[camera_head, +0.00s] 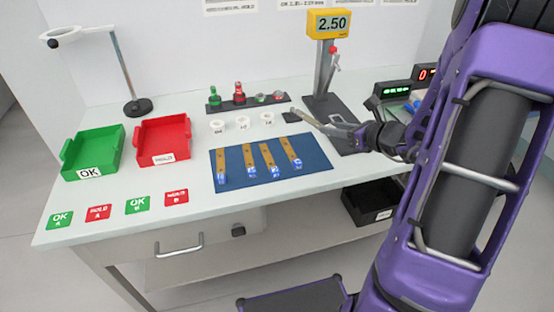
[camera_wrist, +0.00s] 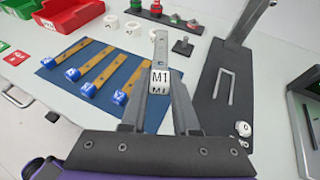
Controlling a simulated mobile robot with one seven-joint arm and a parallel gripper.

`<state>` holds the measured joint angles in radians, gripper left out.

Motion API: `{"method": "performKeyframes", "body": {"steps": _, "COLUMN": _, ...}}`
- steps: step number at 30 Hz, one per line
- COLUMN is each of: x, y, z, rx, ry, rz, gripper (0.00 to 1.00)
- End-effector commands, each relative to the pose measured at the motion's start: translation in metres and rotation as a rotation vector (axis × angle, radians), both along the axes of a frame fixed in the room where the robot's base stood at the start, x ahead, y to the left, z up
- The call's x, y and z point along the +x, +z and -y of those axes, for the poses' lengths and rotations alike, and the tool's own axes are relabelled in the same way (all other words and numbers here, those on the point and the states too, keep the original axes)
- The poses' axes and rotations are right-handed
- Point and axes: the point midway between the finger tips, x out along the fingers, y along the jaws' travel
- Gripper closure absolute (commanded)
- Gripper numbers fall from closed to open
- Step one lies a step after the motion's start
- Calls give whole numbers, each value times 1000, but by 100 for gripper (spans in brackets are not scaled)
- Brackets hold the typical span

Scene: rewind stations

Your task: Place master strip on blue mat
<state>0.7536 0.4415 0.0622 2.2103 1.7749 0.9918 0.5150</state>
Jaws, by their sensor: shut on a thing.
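My gripper (camera_wrist: 160,88) is shut on the master strip (camera_wrist: 160,48), a grey metal strip with a white block marked M1 at its near end. In the head view the strip (camera_head: 322,124) sticks out to the left from my gripper (camera_head: 350,132), in front of the gauge stand and right of the mat. The blue mat (camera_head: 233,176) lies on the bench and also shows in the wrist view (camera_wrist: 52,72), left of my gripper. Several brown strips with blue end blocks (camera_head: 268,158) lie side by side on it. The strip's height above the bench is hard to tell.
A gauge stand (camera_head: 324,75) with a yellow 2.50 display is behind the strip. A green OK tray (camera_head: 118,152) and a red tray (camera_head: 187,142) stand left. White rings (camera_head: 243,123) and a rack of small parts (camera_head: 222,104) are behind the mat.

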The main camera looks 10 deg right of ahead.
Motion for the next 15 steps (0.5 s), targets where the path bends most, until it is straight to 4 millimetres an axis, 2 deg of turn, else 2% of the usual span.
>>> {"method": "performKeyframes", "body": {"steps": 2, "x": 1, "y": -6, "z": -3, "rx": 2, "ry": 11, "rz": -2, "gripper": 100}}
{"method": "performKeyframes", "body": {"steps": 9, "x": 0, "y": -50, "z": -4, "rx": 4, "ry": 14, "rz": -4, "gripper": 100}}
{"method": "performKeyframes", "body": {"steps": 15, "x": 1, "y": -66, "z": -4, "rx": 1, "ry": 14, "rz": -1, "gripper": 100}}
